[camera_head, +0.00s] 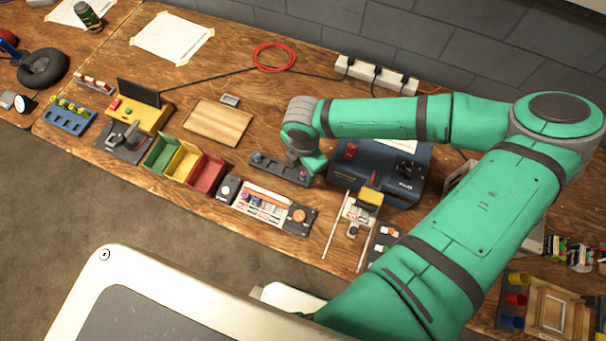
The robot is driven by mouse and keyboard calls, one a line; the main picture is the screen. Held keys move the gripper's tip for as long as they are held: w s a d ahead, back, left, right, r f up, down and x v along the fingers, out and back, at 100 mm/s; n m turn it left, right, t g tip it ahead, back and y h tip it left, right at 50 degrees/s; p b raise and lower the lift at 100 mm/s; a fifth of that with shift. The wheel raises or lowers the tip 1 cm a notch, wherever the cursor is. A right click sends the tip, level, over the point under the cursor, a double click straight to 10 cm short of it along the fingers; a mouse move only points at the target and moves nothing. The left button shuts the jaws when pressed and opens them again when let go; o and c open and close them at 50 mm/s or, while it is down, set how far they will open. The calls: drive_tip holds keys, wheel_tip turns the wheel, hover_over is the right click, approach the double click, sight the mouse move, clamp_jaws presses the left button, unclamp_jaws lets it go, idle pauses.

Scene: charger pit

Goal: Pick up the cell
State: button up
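My gripper (308,163) hangs from the grey wrist at the end of my green arm, low over the right part of a dark narrow rack (277,169). Its fingers are too small and too hidden to show whether they are open or shut. A small bluish piece (258,157) shows at the rack's left end, and another small piece (303,174) shows close to my gripper. I cannot tell which of these is the cell. My wrist hides part of the rack.
A dark blue box (345,178) with a red part stands right of my gripper. A power strip (376,75) lies by the wall. Green, yellow and red bins (185,163) and a wooden board (218,121) are left. A panel with switches (263,209) lies in front.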

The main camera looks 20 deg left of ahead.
drive_tip(key=shift+w+f, duration=0.1)
drive_tip(key=shift+f, duration=0.45)
clamp_jaws()
drive_tip(key=shift+w+r, duration=0.1)
